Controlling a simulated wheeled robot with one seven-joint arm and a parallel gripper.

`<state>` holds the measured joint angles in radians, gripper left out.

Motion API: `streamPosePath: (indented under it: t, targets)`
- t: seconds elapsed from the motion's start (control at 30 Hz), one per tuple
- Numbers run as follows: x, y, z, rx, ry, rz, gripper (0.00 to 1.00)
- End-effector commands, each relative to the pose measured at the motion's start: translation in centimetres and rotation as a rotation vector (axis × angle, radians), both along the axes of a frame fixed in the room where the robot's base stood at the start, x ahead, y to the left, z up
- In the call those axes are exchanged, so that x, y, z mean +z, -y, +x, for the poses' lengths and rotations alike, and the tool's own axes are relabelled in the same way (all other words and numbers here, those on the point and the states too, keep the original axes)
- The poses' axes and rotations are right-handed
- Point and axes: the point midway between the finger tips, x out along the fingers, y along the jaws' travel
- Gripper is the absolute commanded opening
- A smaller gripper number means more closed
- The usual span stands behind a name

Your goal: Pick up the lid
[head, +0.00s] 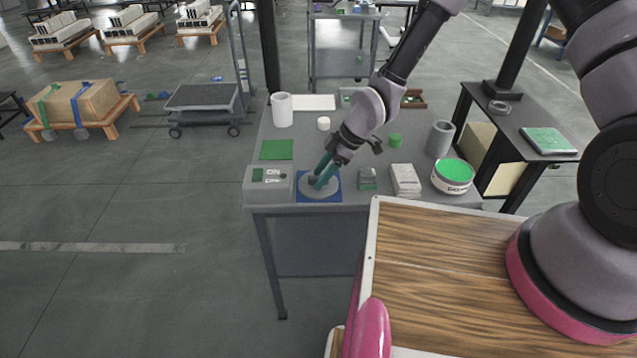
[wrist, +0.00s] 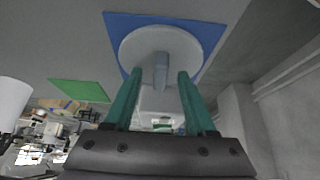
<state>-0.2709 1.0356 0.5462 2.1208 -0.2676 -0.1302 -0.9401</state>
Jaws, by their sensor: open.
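The lid (head: 310,190) is a round grey disc lying on a blue square mat (head: 334,198) near the front edge of the grey table. In the wrist view the lid (wrist: 136,48) shows a raised bar-shaped handle (wrist: 161,62) in its middle. My gripper (head: 323,172) is over the lid, with its green fingers pointing down at it. In the wrist view the two fingers (wrist: 160,84) are apart, one on each side of the handle. I cannot tell whether they touch it.
On the grey table (head: 345,150), a control box (head: 268,184) stands left of the mat and a green square (head: 277,149) lies behind it. To the right are a small green-grey item (head: 368,179), a white stack (head: 405,180) and a green-topped tub (head: 452,176).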

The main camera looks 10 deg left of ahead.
Motion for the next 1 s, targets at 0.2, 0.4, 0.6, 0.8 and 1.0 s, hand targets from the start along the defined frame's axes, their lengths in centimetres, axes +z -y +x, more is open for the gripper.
streamPosePath:
  t: [0.2, 0.4, 0.6, 0.8, 1.0]
  targets:
    - [0.0, 0.0, 0.0, 0.000, 0.000, 0.000, 0.29]
    - [0.1, 0.0, 0.0, 0.001, 0.000, 0.000, 0.00]
    - [0.2, 0.0, 0.0, 0.000, 0.001, 0.000, 0.00]
    - [2.6, 0.0, 0.2, 0.001, 0.006, 0.002, 0.00]
    - [6.8, 0.0, 0.2, -0.002, 0.004, 0.002, 0.00]
